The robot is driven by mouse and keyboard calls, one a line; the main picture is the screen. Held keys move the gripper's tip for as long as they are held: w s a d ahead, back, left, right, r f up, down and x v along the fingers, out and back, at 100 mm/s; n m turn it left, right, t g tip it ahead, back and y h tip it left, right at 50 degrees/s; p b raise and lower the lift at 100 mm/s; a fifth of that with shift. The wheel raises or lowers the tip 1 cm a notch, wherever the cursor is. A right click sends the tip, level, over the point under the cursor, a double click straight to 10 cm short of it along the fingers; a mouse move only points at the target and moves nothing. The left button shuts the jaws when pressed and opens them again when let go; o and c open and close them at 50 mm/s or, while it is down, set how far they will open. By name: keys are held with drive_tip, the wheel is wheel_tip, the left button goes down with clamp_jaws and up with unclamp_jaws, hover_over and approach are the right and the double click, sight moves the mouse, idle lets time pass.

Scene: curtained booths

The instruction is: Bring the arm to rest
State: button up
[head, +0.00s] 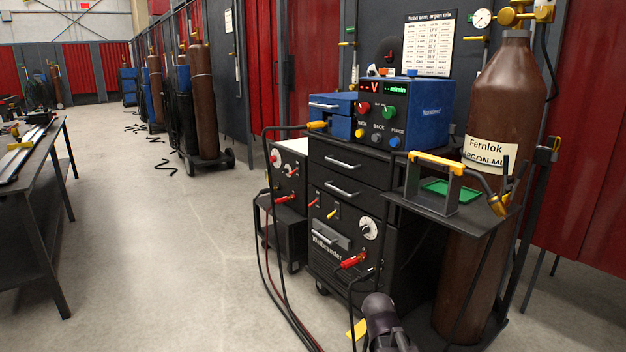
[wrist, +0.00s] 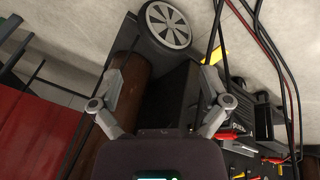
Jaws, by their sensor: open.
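In the wrist view my gripper (wrist: 162,80) is open, its two grey fingers spread wide with nothing held between them. Beyond the fingers are the brown gas cylinder (wrist: 133,75), a dark surface of the welding cart and a grey-spoked wheel (wrist: 168,25). No contact with any of these shows. In the head view a dark part of my arm shows low at the bottom edge, in front of the cart (head: 345,190). The gripper's fingers cannot be made out there.
The brown cylinder (head: 497,110) stands at the cart's right, beside a side shelf with a green tray (head: 440,189). Black cables (head: 268,260) hang at the cart's front left. A dark workbench (head: 30,165) stands far left. The floor (head: 150,260) between is clear.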

drive_tip(key=s+a+r+n+g+y+p, duration=0.2)
drive_tip(key=s+a+n+y, duration=0.15)
drive_tip(key=s, duration=0.45)
wheel_tip(320, 180, up, 37)
drive_tip(key=p, duration=3.8)
drive_tip(key=shift+r, duration=0.2)
